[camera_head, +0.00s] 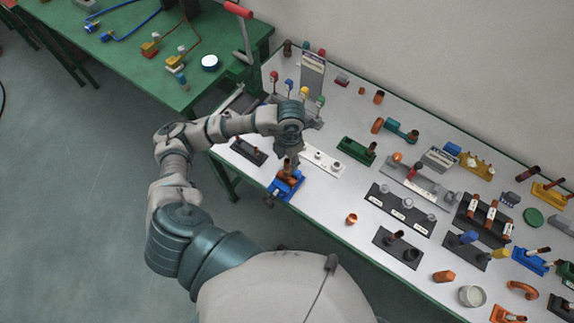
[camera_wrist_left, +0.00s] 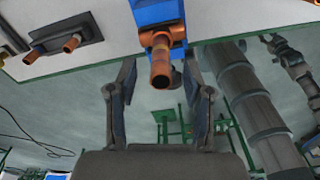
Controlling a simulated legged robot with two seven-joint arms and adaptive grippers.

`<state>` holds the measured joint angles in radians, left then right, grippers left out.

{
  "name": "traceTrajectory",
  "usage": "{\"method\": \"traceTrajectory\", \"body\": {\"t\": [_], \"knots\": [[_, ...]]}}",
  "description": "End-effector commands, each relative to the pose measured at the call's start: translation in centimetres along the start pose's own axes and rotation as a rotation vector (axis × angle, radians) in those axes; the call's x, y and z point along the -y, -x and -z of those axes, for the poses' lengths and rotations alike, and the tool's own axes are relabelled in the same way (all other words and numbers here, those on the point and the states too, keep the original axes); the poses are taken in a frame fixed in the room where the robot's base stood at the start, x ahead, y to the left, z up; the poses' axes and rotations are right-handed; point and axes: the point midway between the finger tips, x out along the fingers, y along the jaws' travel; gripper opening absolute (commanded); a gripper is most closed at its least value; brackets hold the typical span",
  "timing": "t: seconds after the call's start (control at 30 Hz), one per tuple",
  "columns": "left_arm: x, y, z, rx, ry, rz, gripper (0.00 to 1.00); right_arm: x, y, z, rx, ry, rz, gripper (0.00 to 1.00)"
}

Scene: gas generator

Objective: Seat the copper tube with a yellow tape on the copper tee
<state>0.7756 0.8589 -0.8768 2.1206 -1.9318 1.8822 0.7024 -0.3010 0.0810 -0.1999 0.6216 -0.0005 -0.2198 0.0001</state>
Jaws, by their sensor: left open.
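My left gripper (camera_head: 287,158) is over the near left edge of the table, pointing down at a blue vise-like holder (camera_head: 284,187). A copper piece (camera_head: 287,168) stands up from this holder; I cannot tell if it is the tee or a tube on it. In the left wrist view, my left gripper (camera_wrist_left: 160,92) is open, its fingers either side of the copper piece (camera_wrist_left: 160,62) without visible contact. The blue holder (camera_wrist_left: 158,12) is behind it. A yellow-marked piece (camera_head: 500,253) lies far right by a black base; I cannot confirm it is the taped tube.
The white table (camera_head: 335,205) holds several fixtures: a black plate (camera_head: 400,210), a green block (camera_head: 356,151), a white plate (camera_head: 322,161) and a loose copper ring (camera_head: 352,219). A green bench (camera_head: 130,70) stands at the upper left. The near table middle is mostly clear.

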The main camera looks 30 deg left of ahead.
Motion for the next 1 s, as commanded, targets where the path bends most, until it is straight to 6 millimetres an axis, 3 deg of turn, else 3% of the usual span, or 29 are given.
{"method": "traceTrajectory", "body": {"t": [0.1,0.33,1.0], "knots": [[0.0,2.7,-0.1,0.005,-0.002,-0.001,0.51,0.0,0.0,0.0,0.0,0.0,0.0,0.4],[0.0,6.0,-0.1,0.0,-0.002,0.0,0.51,0.1,0.0,0.0,0.0,-0.001,0.001,0.4],[0.0,6.5,0.0,-0.001,-0.001,0.001,0.51,0.1,0.0,0.0,0.001,-0.001,0.001,0.4]]}}
